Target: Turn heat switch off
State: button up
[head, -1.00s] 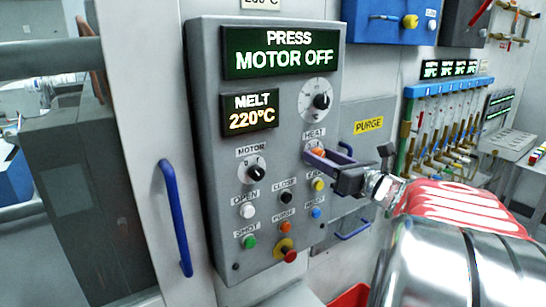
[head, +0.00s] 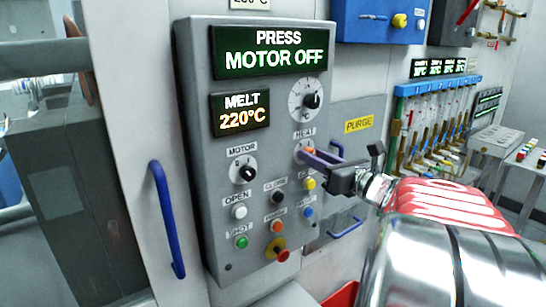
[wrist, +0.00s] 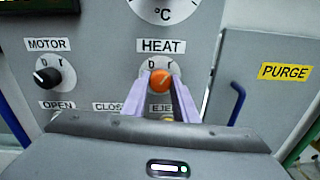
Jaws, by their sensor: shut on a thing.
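The heat switch (wrist: 160,80) is a round orange knob on a pale dial under the HEAT label in the wrist view. It sits between the tips of my gripper's two pale purple fingers. In the head view my gripper (head: 312,154) reaches in from the right and is shut on the knob, which is mostly hidden there. A white pointer mark on the knob is too small to read surely. The grey control panel (head: 193,120) carries the switch. Its displays read PRESS MOTOR OFF and MELT 220°C.
Several coloured push buttons lie close below. A blue handle (head: 166,220) stands left of the panel. A grey PURGE door (head: 360,140) is to the right.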

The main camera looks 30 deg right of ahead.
jog(key=shift+n, duration=0.3)
jog(key=shift+a+f+n, duration=0.1)
jog(key=shift+n, duration=6.6)
jog(key=o, duration=1.1)
jog(key=shift+c, duration=0.2)
jog(key=shift+s, duration=0.1)
jog(key=s, duration=1.3)
jog(key=shift+s+f, duration=0.2)
jog(key=shift+s, duration=0.1)
